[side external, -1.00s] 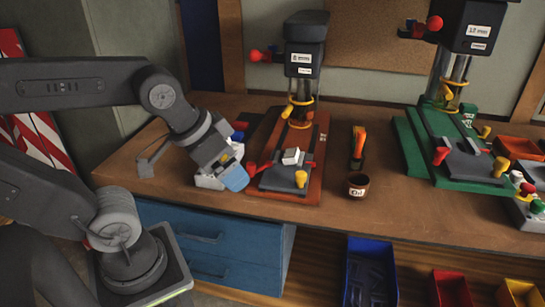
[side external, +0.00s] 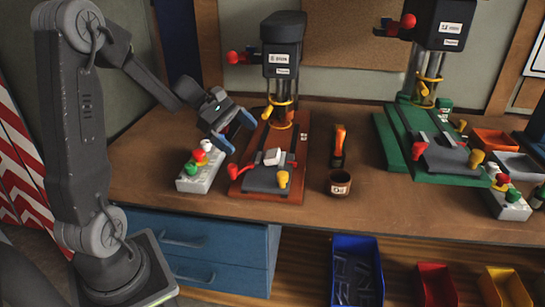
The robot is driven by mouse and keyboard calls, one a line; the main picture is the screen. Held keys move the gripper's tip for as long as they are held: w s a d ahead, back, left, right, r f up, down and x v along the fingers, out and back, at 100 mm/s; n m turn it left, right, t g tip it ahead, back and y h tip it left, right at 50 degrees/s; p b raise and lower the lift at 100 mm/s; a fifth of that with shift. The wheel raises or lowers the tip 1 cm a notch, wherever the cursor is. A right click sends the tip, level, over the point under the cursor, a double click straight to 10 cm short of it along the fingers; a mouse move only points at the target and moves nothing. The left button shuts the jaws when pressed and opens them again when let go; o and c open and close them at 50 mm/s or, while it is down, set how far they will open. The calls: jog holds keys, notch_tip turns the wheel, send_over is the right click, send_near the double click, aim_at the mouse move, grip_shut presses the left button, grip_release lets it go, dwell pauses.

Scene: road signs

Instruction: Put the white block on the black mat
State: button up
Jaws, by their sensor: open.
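The white block (side external: 271,157) is small and sits on the dark grey plate (side external: 268,182) of the red-based press at the middle left. No separate black mat can be made out; that plate is the only dark flat surface under the block. My gripper (side external: 236,132) has blue fingertips, is open and empty, and hangs in the air to the upper left of the block, apart from it. The fingertips tilt down to the right, beside the press base.
A button box (side external: 201,167) stands below and left of my gripper. The red press (side external: 284,60) has red handles and a yellow knob. A brown cup (side external: 338,183) and an orange-handled brush (side external: 339,145) stand to its right. A green press (side external: 440,130) is farther right.

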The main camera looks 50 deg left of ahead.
jog(key=w+a+f+n+t, duration=0.1)
jog(key=a+f+n+t, duration=0.25)
jog(key=a+n, duration=0.35)
jog(key=m, duration=0.1)
send_near(277, 152)
jog(key=x, duration=0.2)
jog(key=shift+d+f+t, duration=0.2)
jog(key=shift+d+t, duration=0.05)
jog(key=shift+d, duration=0.15)
jog(key=shift+x, duration=2.85)
jog(key=shift+a+f, duration=0.1)
jog(key=shift+a, duration=0.05)
jog(key=shift+c, duration=0.3)
jog(key=c, duration=1.1)
